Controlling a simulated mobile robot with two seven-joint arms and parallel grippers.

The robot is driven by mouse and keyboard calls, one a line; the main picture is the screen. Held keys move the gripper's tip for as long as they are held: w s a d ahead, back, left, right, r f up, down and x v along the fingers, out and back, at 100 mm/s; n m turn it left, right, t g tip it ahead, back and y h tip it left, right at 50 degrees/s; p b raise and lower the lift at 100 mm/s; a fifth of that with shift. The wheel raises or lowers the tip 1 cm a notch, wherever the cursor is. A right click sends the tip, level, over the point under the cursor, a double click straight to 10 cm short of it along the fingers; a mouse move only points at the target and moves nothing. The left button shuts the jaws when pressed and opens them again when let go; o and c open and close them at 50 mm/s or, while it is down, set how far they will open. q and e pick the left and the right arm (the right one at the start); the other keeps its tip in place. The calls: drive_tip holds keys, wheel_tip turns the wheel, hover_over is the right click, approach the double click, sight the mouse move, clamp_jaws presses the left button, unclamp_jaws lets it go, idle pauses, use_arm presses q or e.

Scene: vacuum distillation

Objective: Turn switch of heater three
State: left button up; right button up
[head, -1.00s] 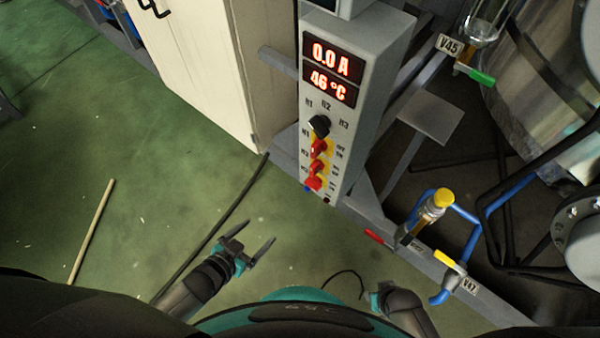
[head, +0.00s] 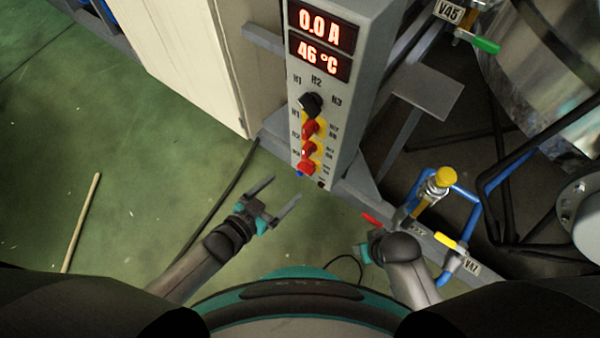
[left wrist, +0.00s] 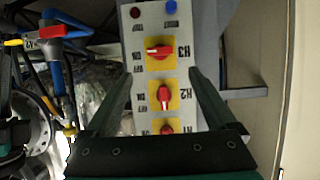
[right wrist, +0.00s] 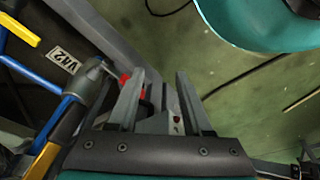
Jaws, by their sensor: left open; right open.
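The heater three switch, marked H3, is a red knob on a yellow plate, lowest of three on the grey control panel (head: 345,110). It shows in the head view (head: 306,168) and in the left wrist view (left wrist: 160,52), where its handle lies sideways. The H2 switch (left wrist: 163,94) beside it has its handle upright in that view. The H1 switch (left wrist: 166,128) is partly hidden by my gripper. My left gripper (head: 284,188) is open and empty, below and left of the panel, fingers pointing toward it. My right gripper (right wrist: 158,85) is open and empty.
A black selector knob (head: 311,103) sits above the switches, below displays (head: 320,43) reading 0.0 A and 46 °C. Blue pipework (head: 470,220) with a red-handled valve (head: 372,220) is close to my right gripper. Green floor lies open to the left.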

sight(304, 169)
use_arm(q)
drive_tip(key=b+x, duration=0.3)
drive_tip(key=x, duration=0.5)
drive_tip(key=shift+b, duration=0.4)
drive_tip(key=shift+w+d+f, duration=0.15)
drive_tip(key=shift+w+d, duration=0.15)
drive_tip(key=shift+w, duration=0.1)
use_arm(e)
drive_tip(key=w+r+t, duration=0.1)
drive_tip(key=w+r, duration=0.2)
drive_tip(key=r, duration=0.6)
drive_tip(key=shift+w+a+r+t, duration=0.15)
drive_tip(key=shift+a+t, duration=0.1)
drive_tip(key=shift+t, duration=0.05)
use_arm(q)
drive_tip(key=c, duration=1.4)
